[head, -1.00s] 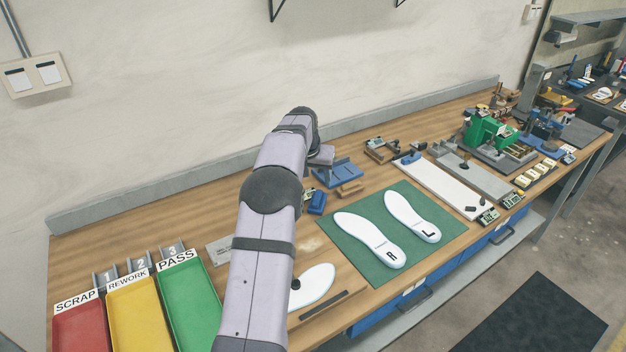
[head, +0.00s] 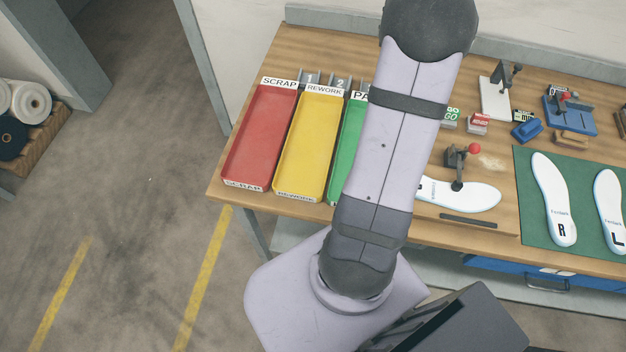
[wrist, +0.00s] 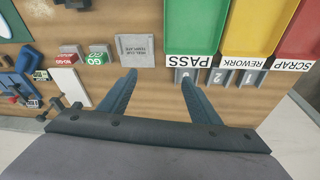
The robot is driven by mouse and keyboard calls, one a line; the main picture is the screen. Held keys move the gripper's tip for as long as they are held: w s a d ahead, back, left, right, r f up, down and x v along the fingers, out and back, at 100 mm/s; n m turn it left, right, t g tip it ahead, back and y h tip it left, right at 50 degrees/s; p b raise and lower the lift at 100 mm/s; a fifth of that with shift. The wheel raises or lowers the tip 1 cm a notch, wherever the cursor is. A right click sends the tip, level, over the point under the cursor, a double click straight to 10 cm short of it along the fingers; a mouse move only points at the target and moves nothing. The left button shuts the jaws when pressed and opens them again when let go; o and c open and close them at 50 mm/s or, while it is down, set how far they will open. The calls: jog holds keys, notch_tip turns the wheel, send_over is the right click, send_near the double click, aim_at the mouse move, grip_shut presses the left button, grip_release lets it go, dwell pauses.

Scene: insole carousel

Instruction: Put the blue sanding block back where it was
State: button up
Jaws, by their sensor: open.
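The blue sanding block (head: 527,130) lies on the wooden bench, left of a blue fixture (head: 570,115) and just off the back left corner of the green mat (head: 530,200). A blue shape at the left edge of the wrist view (wrist: 28,60) looks like the same block. My gripper (wrist: 159,78) is open, with nothing between its two fingers. It is over the back of the bench, near the numbered slots and a grey heel cup template plate (wrist: 138,50). In the head view my gripper is out of the picture, above the top edge.
Red SCRAP (head: 260,140), yellow REWORK (head: 312,145) and green PASS (head: 350,150) trays stand at the left. GO (wrist: 97,56) and NO-GO (wrist: 70,54) blocks and a white clamp plate (head: 493,100) stand nearby. White insoles (head: 555,200) lie on the mat. A brown block (head: 572,138) is beside the fixture.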

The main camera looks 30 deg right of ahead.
jog(key=w+a+n+y, duration=0.1)
jog(key=w+a+n, duration=0.25)
jog(key=a, duration=1.25)
jog(key=s+a+f+n, duration=0.1)
jog(key=s+a+n, duration=0.1)
jog(key=s+a, duration=0.2)
jog(key=s+a+f+n+g+y, duration=0.1)
jog(key=s+a, duration=0.4)
jog(key=a, duration=0.6)
jog(key=s+a+f+n, duration=0.3)
jog(key=s+a+n, duration=0.1)
jog(key=a, duration=0.4)
jog(key=shift+s+f, duration=0.2)
jog(key=shift+s, duration=0.05)
jog(key=shift+c, duration=0.6)
